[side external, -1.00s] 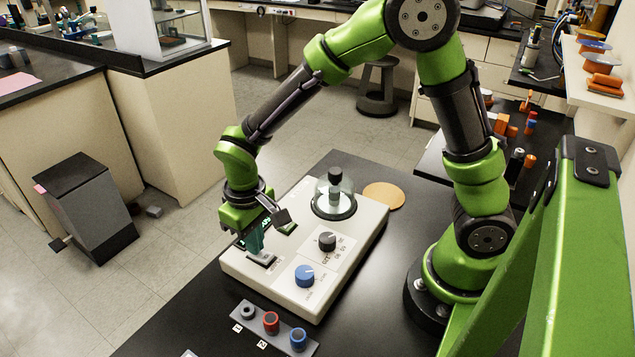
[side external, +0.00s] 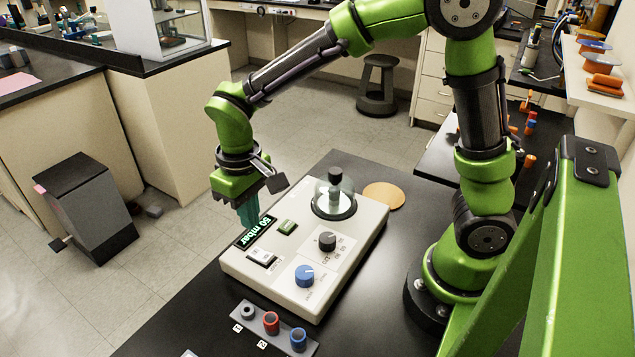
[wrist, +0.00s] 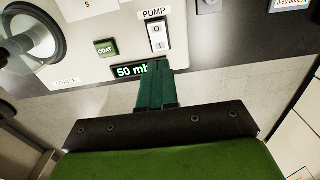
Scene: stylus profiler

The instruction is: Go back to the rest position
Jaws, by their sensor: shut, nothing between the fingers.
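My gripper (side external: 249,212) is shut and empty, with its teal fingers pointing down. It hangs above the left edge of the white coater unit (side external: 340,258), close to the green display (side external: 258,232) that reads "50 mbar". In the wrist view the shut fingers (wrist: 157,75) cover the right end of the display (wrist: 128,71). The pump rocker switch (side external: 262,257) and the green coat button (side external: 287,227) are uncovered; both also show in the wrist view, the switch (wrist: 157,35) and the button (wrist: 106,48). I cannot tell whether the fingertips touch the unit.
A glass dome (side external: 334,192) stands on the unit's far end, near a black knob (side external: 327,241) and a blue knob (side external: 304,276). A tan disc (side external: 384,195) lies behind it. A grey holder (side external: 254,325) with red and blue rings sits at the front.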

